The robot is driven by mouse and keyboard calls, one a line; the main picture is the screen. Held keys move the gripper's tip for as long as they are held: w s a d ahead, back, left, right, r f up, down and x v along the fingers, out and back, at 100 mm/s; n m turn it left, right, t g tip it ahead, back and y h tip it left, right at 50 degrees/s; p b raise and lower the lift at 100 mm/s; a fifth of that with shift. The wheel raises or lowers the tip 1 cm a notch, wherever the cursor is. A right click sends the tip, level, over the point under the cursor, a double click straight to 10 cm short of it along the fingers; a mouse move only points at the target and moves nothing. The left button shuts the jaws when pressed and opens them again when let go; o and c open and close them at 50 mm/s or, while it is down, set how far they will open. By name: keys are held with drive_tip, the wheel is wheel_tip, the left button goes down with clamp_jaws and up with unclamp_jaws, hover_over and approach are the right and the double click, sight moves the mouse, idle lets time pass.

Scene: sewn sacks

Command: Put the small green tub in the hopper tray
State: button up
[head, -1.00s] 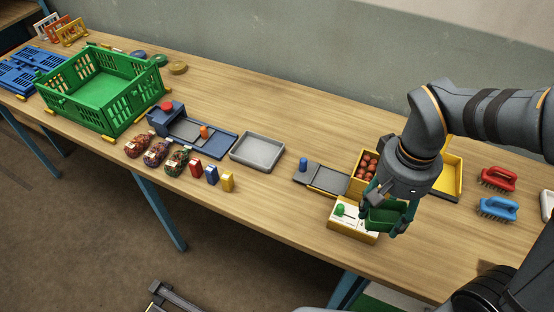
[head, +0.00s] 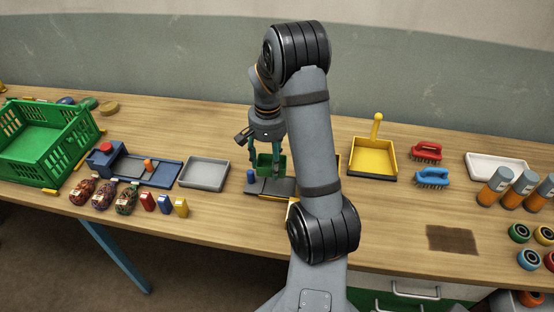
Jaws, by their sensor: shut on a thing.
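The small green tub (head: 265,163) is held upright between the fingers of my gripper (head: 267,160), which is shut on it. The tub is over or just behind a low dark grey tray (head: 284,188) with a blue peg (head: 251,176) at its left end. I cannot tell whether the tub touches this tray. The tray has a yellow edge, and my arm hides its right side. A plain light grey tray (head: 205,173) lies to the left, apart from the tub. I cannot tell for sure which of these is the hopper tray.
A blue unit with a red button (head: 106,147) and a green crate (head: 37,143) stand left. Several patterned sacks and small coloured blocks lie in front. A yellow dustpan (head: 373,159), red brush (head: 427,151) and blue brush (head: 432,177) are right of my arm.

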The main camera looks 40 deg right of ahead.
sight(277, 185)
drive_tip(key=shift+s+d+f+m, duration=0.1)
drive_tip(key=shift+d+f+m, duration=0.1)
drive_tip(key=shift+d, duration=0.3)
drive_tip(key=shift+s+d+f+m, duration=0.1)
drive_tip(key=shift+d+f, duration=0.05)
drive_tip(key=shift+d, duration=0.3)
drive_tip(key=shift+d+f, duration=0.35)
drive_tip(key=shift+d, duration=0.1)
drive_tip(key=shift+f+b, duration=2.5)
drive_tip(key=shift+f, duration=0.75)
drive_tip(key=shift+f+b, duration=0.6)
drive_tip(key=shift+b, duration=0.05)
drive_tip(key=o, duration=0.9)
drive_tip(key=shift+o, duration=0.5)
